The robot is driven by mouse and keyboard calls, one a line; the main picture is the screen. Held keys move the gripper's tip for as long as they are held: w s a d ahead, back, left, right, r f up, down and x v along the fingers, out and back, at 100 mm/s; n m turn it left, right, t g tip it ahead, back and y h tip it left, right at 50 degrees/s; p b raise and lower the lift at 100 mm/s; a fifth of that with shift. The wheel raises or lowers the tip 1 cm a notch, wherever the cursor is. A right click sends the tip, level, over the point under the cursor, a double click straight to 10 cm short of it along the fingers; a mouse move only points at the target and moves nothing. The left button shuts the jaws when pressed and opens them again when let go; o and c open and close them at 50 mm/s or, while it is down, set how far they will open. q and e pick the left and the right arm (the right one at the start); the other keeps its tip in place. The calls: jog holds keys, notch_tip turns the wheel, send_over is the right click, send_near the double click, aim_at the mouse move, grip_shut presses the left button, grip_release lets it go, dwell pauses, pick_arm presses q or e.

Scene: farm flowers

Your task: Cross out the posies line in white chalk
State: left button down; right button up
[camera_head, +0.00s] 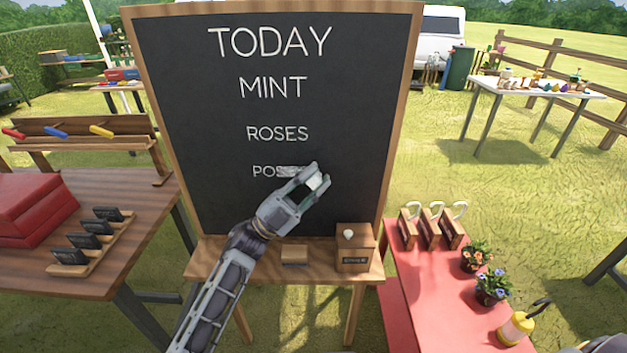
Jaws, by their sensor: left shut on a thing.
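The chalkboard (215,110) stands upright in front of me with TODAY, MINT and ROSES in white. Below them is the posies line (262,171), of which "POS" shows; a pale smear covers the letters after it. My left gripper (312,180) is at the right end of that line, shut on a small white piece that looks like chalk (314,182). Whether the chalk touches the board is hard to tell. My gripper hides the end of the word.
The board's ledge holds a wooden block (294,255) and a small wooden box (354,249) with a white piece on top. A wooden table (120,240) is left.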

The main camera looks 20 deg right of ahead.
pick_arm(q)
jog(key=shift+a, duration=0.1)
jog(key=a, duration=0.1)
jog(key=w+a, duration=0.1)
jog(key=a, duration=0.1)
dwell(0.5)
jog(key=shift+a, duration=0.1)
jog(key=shift+w+a, duration=0.25)
jog(key=shift+a, duration=0.45)
jog(key=shift+w+a, duration=0.25)
jog(key=shift+a, duration=0.45)
jog(key=shift+a, duration=0.1)
jog(key=shift+w+a, duration=0.25)
jog(key=shift+a, duration=0.45)
jog(key=shift+w+a, duration=0.25)
jog(key=shift+a, duration=0.45)
jog(key=shift+a, duration=0.1)
